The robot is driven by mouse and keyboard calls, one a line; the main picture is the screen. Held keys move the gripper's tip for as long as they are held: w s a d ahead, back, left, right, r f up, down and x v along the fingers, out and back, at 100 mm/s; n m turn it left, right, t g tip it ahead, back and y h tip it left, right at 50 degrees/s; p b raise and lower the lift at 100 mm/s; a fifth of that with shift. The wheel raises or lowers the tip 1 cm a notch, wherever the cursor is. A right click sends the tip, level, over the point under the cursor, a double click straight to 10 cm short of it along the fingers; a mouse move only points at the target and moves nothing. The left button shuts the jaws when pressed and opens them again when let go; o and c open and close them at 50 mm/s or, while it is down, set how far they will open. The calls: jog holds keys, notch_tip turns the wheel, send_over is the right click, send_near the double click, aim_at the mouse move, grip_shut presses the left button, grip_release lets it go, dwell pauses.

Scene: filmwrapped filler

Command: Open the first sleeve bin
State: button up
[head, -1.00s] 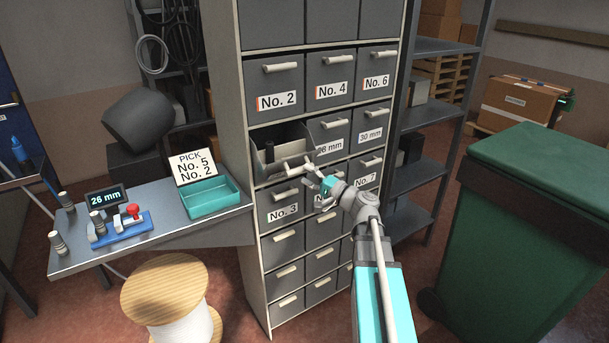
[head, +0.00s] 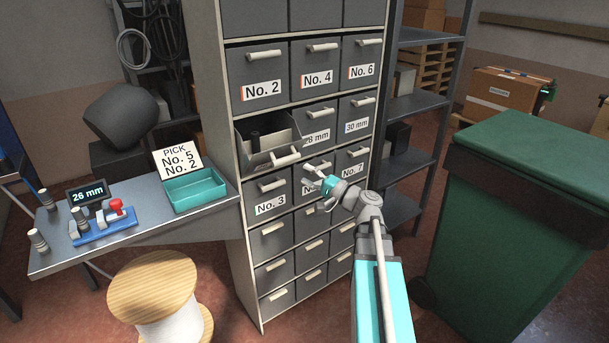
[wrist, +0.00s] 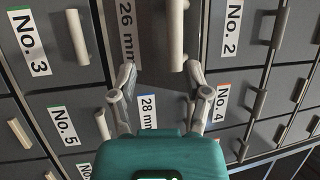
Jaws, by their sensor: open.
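The 26 mm sleeve bin (head: 272,131) stands pulled out of the cabinet in the left column, below bin No. 2. Its top is open and a dark cylindrical piece (head: 254,138) shows inside. Its pale bar handle (head: 285,160) is on the front. In the wrist view the bin's 26 mm label (wrist: 128,30) and handle (wrist: 177,35) show at top centre. My gripper (head: 312,174) is just right of and below that handle, apart from it. In the wrist view my gripper (wrist: 158,88) has its fingers spread with nothing between them.
The cabinet holds other shut bins: No. 2 (head: 264,74), No. 4 (head: 316,66), 28 mm (head: 317,122) and No. 3 (head: 272,192). A bench with a teal tray (head: 194,192) is left, a cable spool (head: 155,285) in front, a green wheelie bin (head: 520,215) right.

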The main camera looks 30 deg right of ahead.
jog(key=s+d+f+b, duration=0.3)
jog(key=s+d, duration=0.1)
jog(key=s, duration=0.1)
jog(key=shift+s+f, duration=0.15)
jog(key=shift+s, duration=0.2)
dwell(0.8)
jog(key=shift+a, duration=0.15)
dwell(0.6)
jog(key=s+a+f+n+g+h, duration=0.25)
jog(key=a+f+n+g, duration=0.55)
jog(key=a+f+g, duration=0.8)
jog(key=s+a+f+n+g+h, duration=0.1)
jog(key=s+a+f+n+h, duration=0.2)
jog(key=s+a+f+h, duration=0.35)
notch_tip(320, 180, up, 16)
jog(key=w+h+p, duration=0.1)
jog(key=p, duration=1.4)
jog(key=shift+a+r+h+p, duration=0.15)
jog(key=shift+a+h+p, duration=0.15)
jog(key=shift+h+p, duration=0.1)
